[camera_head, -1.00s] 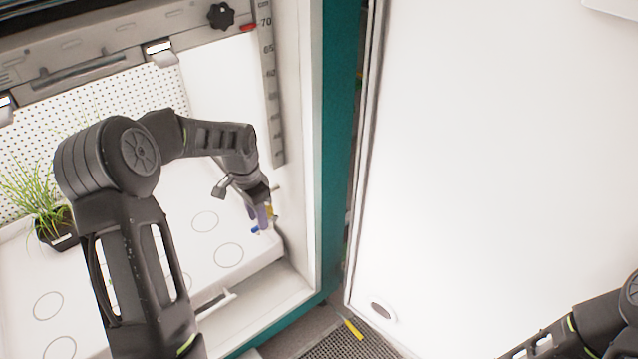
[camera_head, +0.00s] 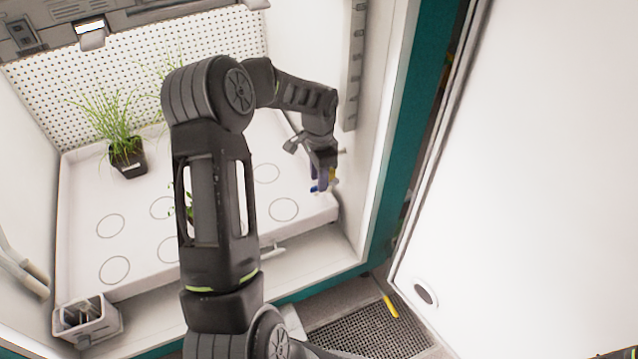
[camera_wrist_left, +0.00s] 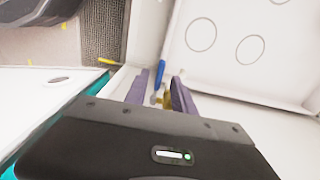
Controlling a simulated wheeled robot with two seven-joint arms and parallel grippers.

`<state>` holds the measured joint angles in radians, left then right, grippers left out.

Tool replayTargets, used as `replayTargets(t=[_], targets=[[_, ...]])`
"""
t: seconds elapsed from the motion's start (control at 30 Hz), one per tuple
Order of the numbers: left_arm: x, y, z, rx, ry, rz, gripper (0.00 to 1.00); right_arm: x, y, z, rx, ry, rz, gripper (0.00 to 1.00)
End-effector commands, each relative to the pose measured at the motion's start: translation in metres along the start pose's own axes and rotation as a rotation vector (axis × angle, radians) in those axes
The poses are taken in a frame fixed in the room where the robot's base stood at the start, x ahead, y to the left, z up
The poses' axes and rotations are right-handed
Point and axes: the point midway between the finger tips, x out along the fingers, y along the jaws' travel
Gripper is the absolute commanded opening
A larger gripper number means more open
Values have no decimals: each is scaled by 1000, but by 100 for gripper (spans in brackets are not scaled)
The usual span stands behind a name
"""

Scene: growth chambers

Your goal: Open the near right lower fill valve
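The fill valve has a blue lever (camera_wrist_left: 159,74) and a brass body (camera_wrist_left: 166,101), seen in the left wrist view between my left gripper's fingers. In the head view the small blue lever (camera_head: 314,189) shows at the right front corner of the white tray (camera_head: 325,213). My left gripper (camera_wrist_left: 161,92) has its two purple fingers apart, one on each side of the valve. I cannot tell whether either finger touches it. In the head view the left gripper (camera_head: 324,181) hides most of the valve. My right gripper is not in view.
A potted grass plant (camera_head: 128,160) stands at the tray's back left. A small grey box (camera_head: 87,322) sits at the chamber's front left. The teal chamber frame (camera_head: 397,140) and open white door (camera_head: 530,180) bound the right side. A floor grate (camera_head: 365,330) lies below.

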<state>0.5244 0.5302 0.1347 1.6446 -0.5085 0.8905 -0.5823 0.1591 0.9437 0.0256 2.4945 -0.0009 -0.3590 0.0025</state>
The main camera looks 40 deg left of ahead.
Motion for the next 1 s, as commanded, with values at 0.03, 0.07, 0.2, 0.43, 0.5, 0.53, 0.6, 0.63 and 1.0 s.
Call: replayTargets(t=[0.03, 0.07, 0.2, 0.43, 0.5, 0.53, 0.6, 0.63, 1.0], targets=[[9, 0, 0, 0, 0, 2, 31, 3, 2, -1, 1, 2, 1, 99], [12, 0, 0, 0, 0, 1, 31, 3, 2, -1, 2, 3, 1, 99], [18, 0, 0, 1, 0, 0, 31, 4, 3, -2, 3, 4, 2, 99], [18, 0, 0, 0, 0, 0, 31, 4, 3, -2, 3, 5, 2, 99], [18, 0, 0, 0, 1, 0, 27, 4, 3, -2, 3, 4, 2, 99], [18, 0, 0, 0, 0, 0, 24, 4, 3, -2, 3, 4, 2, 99], [18, 0, 0, 0, 1, 0, 19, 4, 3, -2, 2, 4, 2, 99], [18, 0, 0, 0, 1, 0, 16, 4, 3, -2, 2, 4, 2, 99], [18, 0, 0, 0, 1, -1, 0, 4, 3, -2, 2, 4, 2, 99]])
